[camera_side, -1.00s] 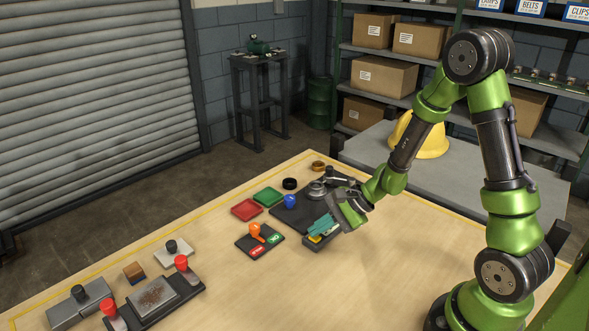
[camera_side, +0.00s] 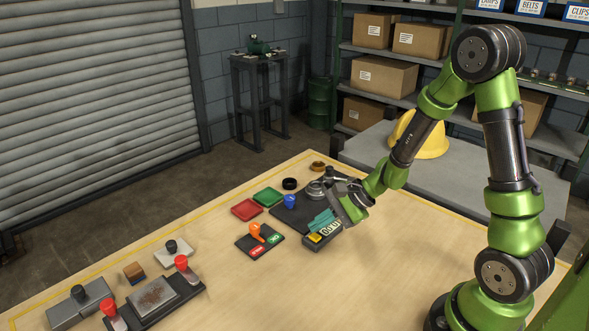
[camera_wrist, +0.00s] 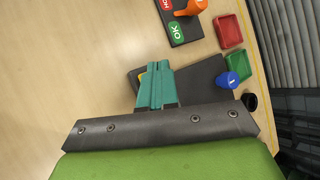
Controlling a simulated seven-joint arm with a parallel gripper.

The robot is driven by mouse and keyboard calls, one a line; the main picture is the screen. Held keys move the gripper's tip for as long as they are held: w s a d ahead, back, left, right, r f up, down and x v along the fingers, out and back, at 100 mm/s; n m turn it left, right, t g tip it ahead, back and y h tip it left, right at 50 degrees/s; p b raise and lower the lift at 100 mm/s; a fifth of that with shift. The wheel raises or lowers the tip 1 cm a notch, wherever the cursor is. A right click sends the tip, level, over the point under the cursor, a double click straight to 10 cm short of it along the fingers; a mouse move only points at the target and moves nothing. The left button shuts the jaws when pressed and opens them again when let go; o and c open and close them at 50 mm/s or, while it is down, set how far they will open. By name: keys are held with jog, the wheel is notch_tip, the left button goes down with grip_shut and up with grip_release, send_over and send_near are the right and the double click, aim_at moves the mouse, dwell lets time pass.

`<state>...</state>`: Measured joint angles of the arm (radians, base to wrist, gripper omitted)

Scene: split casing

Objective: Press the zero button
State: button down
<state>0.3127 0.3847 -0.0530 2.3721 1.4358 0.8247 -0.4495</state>
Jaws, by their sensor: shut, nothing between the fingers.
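The yellow button (camera_side: 314,238) sits at the left end of a small dark box with a lit display (camera_side: 331,228), near the table's middle. I cannot read a label on the button. My gripper (camera_side: 313,223) is shut and empty, its teal fingers pointing left above the box, just behind the button in the side view. Whether the fingertips touch anything is hard to tell. In the wrist view the shut teal fingertips (camera_wrist: 155,64) cover most of the box, and only a sliver of the yellow button (camera_wrist: 141,78) shows beside them.
A dark plate (camera_side: 290,219) with a metal fixture lies behind the box, with a blue knob (camera_side: 290,201) near it. An orange lever on a block with red and green labels (camera_side: 275,239) stands left. Red (camera_side: 246,210) and green (camera_side: 268,196) trays lie behind.

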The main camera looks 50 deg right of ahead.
aim_at(319, 237)
jog(key=shift+r, duration=2.5)
jog(key=s+a+r+n+h, duration=0.3)
jog(key=s+r+n+h, duration=0.1)
jog(key=s+r+n, duration=0.9)
jog(key=shift+s+a+r+n, duration=0.4)
jog(key=shift+r+n, duration=0.4)
jog(key=shift+r, duration=0.1)
